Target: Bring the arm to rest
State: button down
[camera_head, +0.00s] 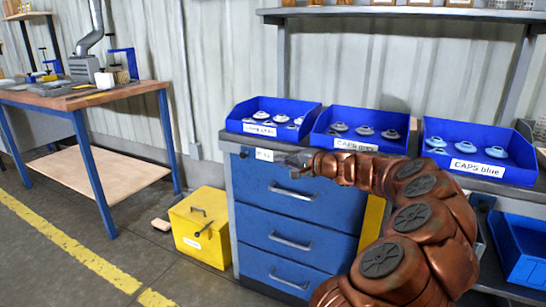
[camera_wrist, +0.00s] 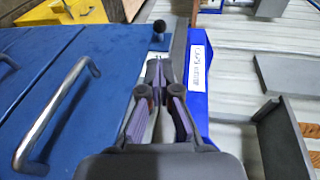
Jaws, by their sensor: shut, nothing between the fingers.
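My copper-coloured arm reaches up from the bottom right in the head view and bends to the left. My gripper (camera_head: 296,159) is at its end, in front of the top of the blue drawer cabinet (camera_head: 295,226), near the left bin. In the wrist view my gripper (camera_wrist: 158,70) has its fingertips together with nothing between them. The cabinet's blue front and a metal handle (camera_wrist: 52,110) lie to its left there. A blue bin with a white label (camera_wrist: 198,60) is just to its right. I cannot tell the exact gap to the cabinet.
Blue bins of caps stand on the cabinet and counter: left (camera_head: 245,112), middle (camera_head: 345,115) and right (camera_head: 492,135). A yellow box (camera_head: 201,228) stands on the floor left of the cabinet. A workbench (camera_head: 92,98) is at the far left. Floor between is mostly clear.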

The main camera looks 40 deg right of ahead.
jog(key=shift+s+d+r, duration=0.1)
jog(key=shift+s, duration=0.3)
jog(key=shift+r, duration=0.1)
